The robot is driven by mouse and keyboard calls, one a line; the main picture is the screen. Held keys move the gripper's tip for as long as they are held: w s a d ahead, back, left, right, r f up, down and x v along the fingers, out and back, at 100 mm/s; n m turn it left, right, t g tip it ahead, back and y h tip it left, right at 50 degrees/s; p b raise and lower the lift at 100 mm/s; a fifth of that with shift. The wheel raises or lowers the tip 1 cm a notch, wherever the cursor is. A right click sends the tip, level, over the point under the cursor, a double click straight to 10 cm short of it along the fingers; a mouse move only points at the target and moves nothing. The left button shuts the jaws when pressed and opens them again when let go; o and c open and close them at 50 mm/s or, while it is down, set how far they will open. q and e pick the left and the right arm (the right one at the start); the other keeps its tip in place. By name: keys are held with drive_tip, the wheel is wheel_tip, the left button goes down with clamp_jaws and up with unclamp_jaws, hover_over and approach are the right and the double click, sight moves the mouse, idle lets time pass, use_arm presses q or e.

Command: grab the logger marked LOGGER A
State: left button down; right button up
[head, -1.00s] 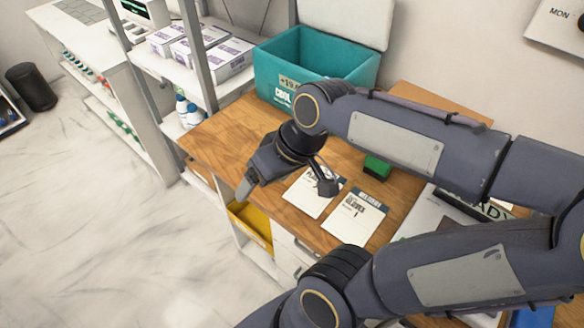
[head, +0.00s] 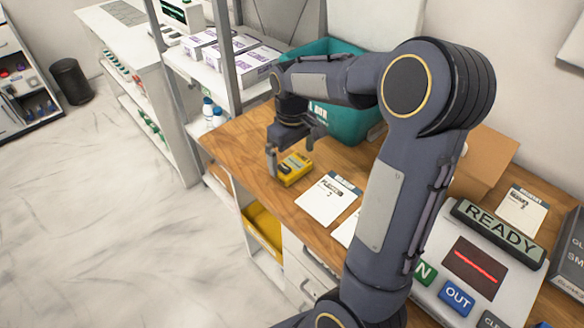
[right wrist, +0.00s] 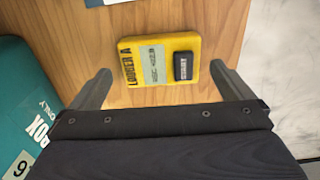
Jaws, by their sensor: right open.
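The yellow logger (head: 295,168) lies on the wooden desk near its left end. In the right wrist view the logger (right wrist: 130,88) shows the marking LOGGER A, a pale label and a dark block on its face. My right gripper (head: 294,156) is open and empty over the logger. In the right wrist view one finger is on each side of the logger, with gaps to both sides. I cannot tell the exact height of the fingertips above the desk. My left gripper is not in view.
A teal cool box (head: 345,122) stands behind the logger; its side also shows in the right wrist view (right wrist: 25,100). White cards (head: 326,200) lie to the right. A device reading READY (head: 500,233) stands at the desk's right. Shelf posts (head: 222,60) rise at the left.

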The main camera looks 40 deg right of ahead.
sight(292, 165)
wheel_tip(292, 165, down, 3)
drive_tip(key=shift+f, duration=0.2)
drive_tip(key=shift+c, duration=0.3)
drive_tip(key=shift+r, duration=0.1)
drive_tip(key=c, duration=0.8)
drive_tip(key=shift+c, duration=0.2)
